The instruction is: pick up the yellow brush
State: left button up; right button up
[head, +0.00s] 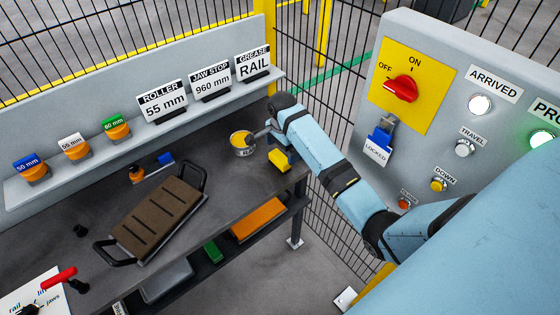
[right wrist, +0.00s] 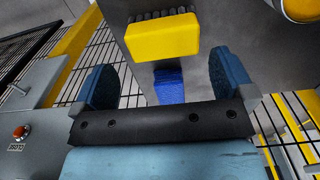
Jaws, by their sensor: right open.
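The yellow brush (head: 279,160) lies at the right end of the dark workbench. In the right wrist view the yellow brush (right wrist: 163,37) is a yellow block with dark bristles along its top edge. My right gripper (head: 281,149) is over that end of the bench, close to the brush. In the right wrist view the gripper (right wrist: 164,78) is open, and the brush shows beyond the gap between its blue fingers, not held. A blue patch (right wrist: 169,86) shows below the brush; I cannot tell what it is. My left gripper is not in view.
A yellow-filled tin (head: 242,146) stands just left of the brush. A brown slotted block with black handles (head: 158,214) lies mid-bench. Labelled rollers (head: 117,128) and signs line the back shelf. A control panel (head: 450,110) and wire fence stand to the right.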

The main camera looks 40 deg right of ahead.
aim_at(280, 157)
jog(key=shift+w+a+f+p, duration=0.15)
jog(key=shift+f+p, duration=0.15)
jog(key=shift+f, duration=1)
jog(key=shift+w+a+f+p, duration=0.15)
jog(key=shift+f+p, duration=0.1)
jog(key=shift+f, duration=1.05)
jog(key=shift+s, duration=0.1)
jog(key=c, duration=0.8)
jog(key=shift+o, duration=0.2)
jog(key=shift+r, duration=0.15)
